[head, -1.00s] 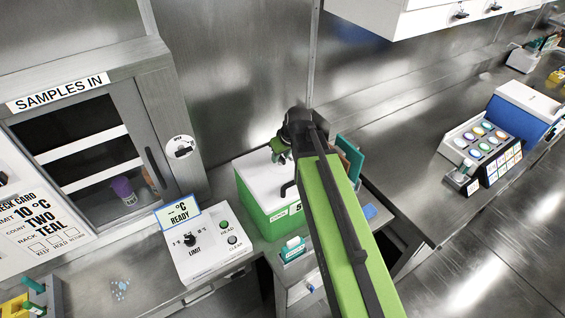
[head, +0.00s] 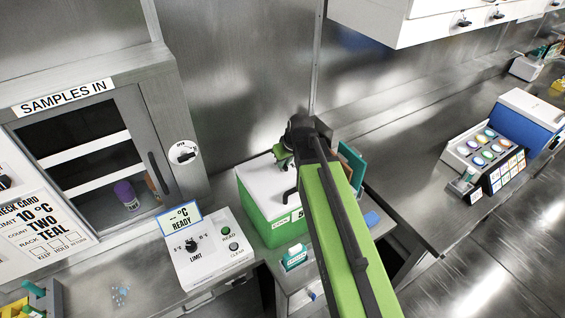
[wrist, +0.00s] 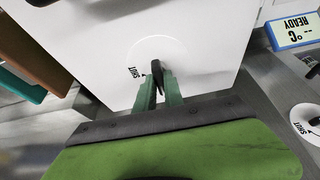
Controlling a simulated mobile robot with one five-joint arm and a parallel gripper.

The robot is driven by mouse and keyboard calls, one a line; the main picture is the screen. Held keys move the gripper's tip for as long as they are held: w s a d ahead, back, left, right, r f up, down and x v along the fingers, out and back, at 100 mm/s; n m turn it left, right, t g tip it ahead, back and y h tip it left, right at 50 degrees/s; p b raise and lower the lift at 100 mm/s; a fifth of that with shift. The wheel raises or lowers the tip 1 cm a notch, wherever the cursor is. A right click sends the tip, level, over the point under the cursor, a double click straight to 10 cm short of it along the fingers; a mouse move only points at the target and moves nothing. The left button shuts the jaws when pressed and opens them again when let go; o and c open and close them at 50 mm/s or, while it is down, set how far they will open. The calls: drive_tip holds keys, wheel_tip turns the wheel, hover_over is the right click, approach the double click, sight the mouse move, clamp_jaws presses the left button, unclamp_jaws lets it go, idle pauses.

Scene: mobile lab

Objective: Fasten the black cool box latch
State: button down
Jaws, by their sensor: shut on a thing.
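The cool box has a green body (head: 273,231) and a white lid (head: 262,185), and stands on the bench by the wall. In the wrist view its white lid (wrist: 90,40) carries a round pale plate marked SHUT. The black latch (wrist: 157,70) stands up on that plate. My gripper (wrist: 160,91) has its green fingers shut on the latch, one on each side. In the head view my gripper (head: 284,156) is at the far part of the lid, and my wrist and arm hide the latch there.
A white control box with a READY display (head: 180,218) stands left of the cool box. The SAMPLES IN cabinet (head: 165,130) is further left. Teal and brown upright panels (head: 352,160) stand close on the right. A small teal-labelled item (head: 295,256) sits in front.

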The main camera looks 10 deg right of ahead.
drive_tip(key=shift+s+a, duration=0.1)
drive_tip(key=m+h, duration=0.2)
drive_tip(key=m, duration=0.3)
drive_tip(key=shift+a, duration=0.1)
drive_tip(key=m, duration=0.2)
drive_tip(key=m+h, duration=0.1)
drive_tip(key=m, duration=0.1)
drive_tip(key=shift+a+g+h, duration=0.1)
drive_tip(key=shift+g+h, duration=0.2)
drive_tip(key=m, duration=0.2)
drive_tip(key=m+g+h, duration=0.1)
drive_tip(key=m, duration=0.2)
drive_tip(key=shift+w, duration=0.2)
drive_tip(key=shift+a+m+g+h, duration=0.1)
drive_tip(key=shift+m+g+h, duration=0.5)
drive_tip(key=shift+m, duration=1.2)
drive_tip(key=c, duration=1.4)
unclamp_jaws()
drive_tip(key=shift+c, duration=0.2)
